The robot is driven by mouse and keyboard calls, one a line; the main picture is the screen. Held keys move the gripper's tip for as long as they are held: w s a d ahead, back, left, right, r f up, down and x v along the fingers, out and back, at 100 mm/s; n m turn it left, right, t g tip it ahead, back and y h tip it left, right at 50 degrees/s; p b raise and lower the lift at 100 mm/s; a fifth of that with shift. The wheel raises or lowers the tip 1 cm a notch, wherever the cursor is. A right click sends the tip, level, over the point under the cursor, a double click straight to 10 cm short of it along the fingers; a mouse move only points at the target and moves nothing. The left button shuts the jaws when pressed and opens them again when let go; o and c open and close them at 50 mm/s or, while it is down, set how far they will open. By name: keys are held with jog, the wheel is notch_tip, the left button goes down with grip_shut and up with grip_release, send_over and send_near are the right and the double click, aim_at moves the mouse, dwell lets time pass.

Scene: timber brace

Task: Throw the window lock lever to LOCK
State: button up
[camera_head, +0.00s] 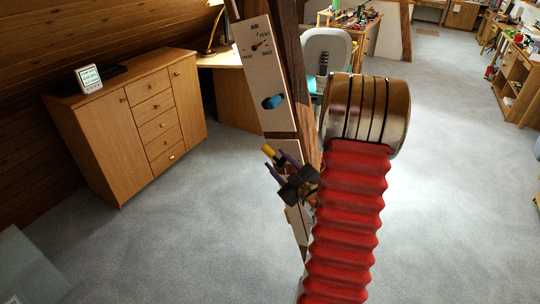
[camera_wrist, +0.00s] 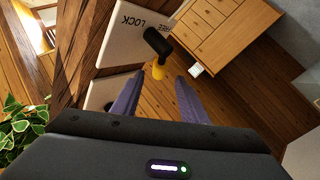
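The lock lever (camera_wrist: 157,42) is in the wrist view, a black arm with a yellow end, on a white panel (camera_wrist: 117,40) marked LOCK and FREE. The lettering looks upside down, and I cannot tell which mark the lever points to. My gripper (camera_wrist: 160,82) is open, with its two purple fingers apart and the yellow end showing between and just beyond their tips. No contact is clear. In the head view my gripper (camera_head: 273,162) is beside the yellow lever end (camera_head: 268,150); the lower panel (camera_head: 291,150) is partly hidden behind it.
An upper panel (camera_head: 257,75) on the timber post (camera_head: 291,60) has a dial and a blue knob (camera_head: 272,102). A wooden cabinet (camera_head: 130,120) stands at left. A desk and chair (camera_head: 326,55) stand behind. Grey carpet (camera_head: 190,225) is clear. A leafy plant (camera_wrist: 22,125) is near the wrist view's left edge.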

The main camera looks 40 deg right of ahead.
aim_at(270, 154)
jog(key=shift+x, duration=2.5)
jog(key=shift+c, duration=0.4)
grip_shut()
jog(key=shift+a, duration=0.3)
jog(key=shift+d, duration=0.15)
jog(key=shift+d+f, duration=0.1)
